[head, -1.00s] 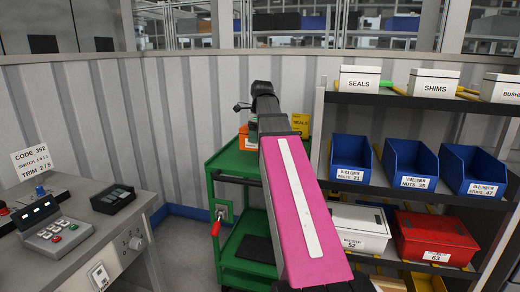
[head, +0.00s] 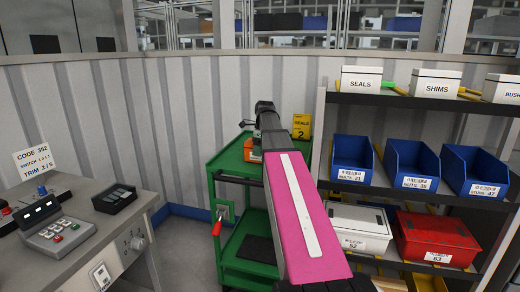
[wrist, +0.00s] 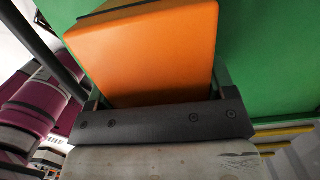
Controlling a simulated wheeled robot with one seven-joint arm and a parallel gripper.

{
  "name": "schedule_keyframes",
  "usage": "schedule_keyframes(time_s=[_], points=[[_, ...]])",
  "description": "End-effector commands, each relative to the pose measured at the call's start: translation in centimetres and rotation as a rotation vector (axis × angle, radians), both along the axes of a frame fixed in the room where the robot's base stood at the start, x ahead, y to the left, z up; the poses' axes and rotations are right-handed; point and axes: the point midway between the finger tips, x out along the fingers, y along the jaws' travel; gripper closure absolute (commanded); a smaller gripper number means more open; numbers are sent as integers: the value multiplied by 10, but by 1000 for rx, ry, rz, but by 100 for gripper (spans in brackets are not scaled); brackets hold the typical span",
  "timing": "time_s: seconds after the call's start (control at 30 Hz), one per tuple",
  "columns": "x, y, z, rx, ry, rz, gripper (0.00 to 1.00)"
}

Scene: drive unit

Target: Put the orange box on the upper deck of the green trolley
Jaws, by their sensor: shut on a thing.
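The orange box (head: 252,154) shows as a small strip at the upper deck of the green trolley (head: 230,168), mostly hidden behind my arm. In the wrist view the orange box (wrist: 145,50) fills the middle, between the fingers of my gripper (wrist: 158,88), which is shut on it. The green deck (wrist: 265,65) spreads behind the box in that view. The box is over the deck or touching it; I cannot tell which.
A shelf rack with blue bins (head: 412,165), a white box (head: 358,228) and a red box (head: 435,238) stands right of the trolley. A control desk (head: 135,220) stands at the left. A yellow sign (head: 302,127) is behind the trolley. The trolley's visible upper deck is clear left of the box.

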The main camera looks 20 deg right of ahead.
Motion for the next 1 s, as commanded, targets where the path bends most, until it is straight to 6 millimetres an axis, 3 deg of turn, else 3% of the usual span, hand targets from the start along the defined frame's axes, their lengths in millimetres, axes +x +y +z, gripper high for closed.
schedule_keyframes(time_s=[0.33, 0.37, 0.43, 0.77, 1.0], points=[[0, 0, -2, 0, -1, 0, 60], [0, 0, -3, -1, -1, 0, 20], [0, 0, -3, -1, -1, 0, 0], [0, 0, 2, -1, -1, 0, 0], [-1, -4, 34, -1, -3, 0, 0]])
